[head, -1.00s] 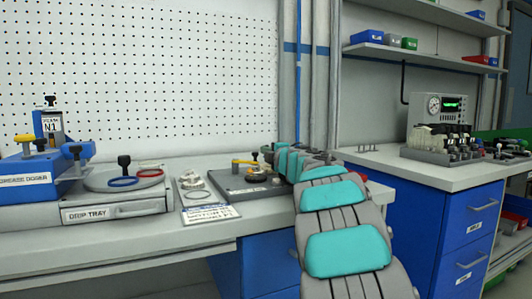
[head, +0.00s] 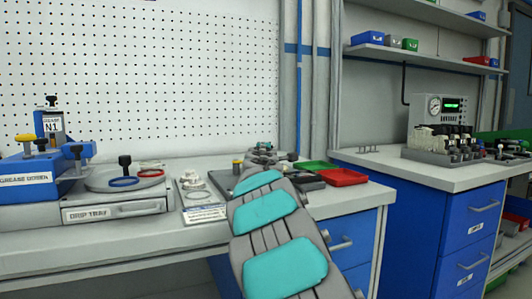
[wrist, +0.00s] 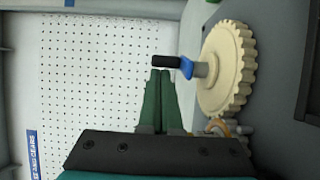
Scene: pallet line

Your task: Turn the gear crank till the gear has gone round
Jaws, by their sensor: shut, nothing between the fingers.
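In the wrist view a cream toothed gear (wrist: 232,75) stands right of my gripper (wrist: 160,74). Its crank has a blue arm (wrist: 187,67) and a black handle (wrist: 166,61) that points left. My gripper's green fingers are shut together with nothing between them. Their tips lie just short of the black handle in the picture; I cannot tell whether they touch it.
A green tray (head: 318,167) and a red tray (head: 345,177) lie right of my arm on the bench (head: 130,235). The drip tray (head: 115,207) and grease doser (head: 28,178) stand at the left. A pegboard (head: 180,80) backs the bench.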

